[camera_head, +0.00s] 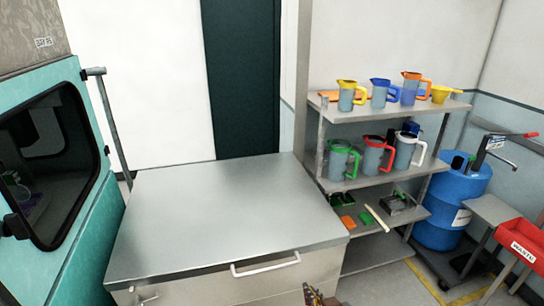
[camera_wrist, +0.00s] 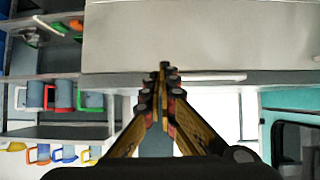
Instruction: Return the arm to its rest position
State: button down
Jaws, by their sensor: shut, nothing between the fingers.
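My gripper (camera_wrist: 163,72) shows in the wrist view, its two fingers shut together with nothing between them. In the head view only a small part of my gripper (camera_head: 314,294) shows at the bottom edge, just in front of the steel-topped cabinet (camera_head: 225,205). The rest of my arm is hidden below the picture. The cabinet top is bare.
A shelf rack (camera_head: 375,183) with several coloured jugs stands right of the cabinet. A blue drum (camera_head: 452,205) and a red waste bin (camera_head: 518,246) stand at the far right. A teal machine (camera_head: 75,235) with a dark window stands close on the left.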

jog(key=s+d+f+m+g+h, duration=0.1)
jog(key=s+d+g, duration=0.2)
jog(key=s, duration=0.2)
jog(key=s+d+g+h, duration=0.2)
jog(key=s+g, duration=0.1)
jog(key=s, duration=0.2)
jog(key=s+d+r+m, duration=0.1)
jog(key=s+r, duration=0.1)
jog(key=r, duration=0.4)
jog(key=s+d+r, duration=0.1)
jog(key=s+r, duration=0.2)
jog(key=r, duration=0.4)
jog(key=shift+d+m, duration=0.25)
jog(key=shift+m, duration=0.15)
jog(key=shift+r, duration=0.1)
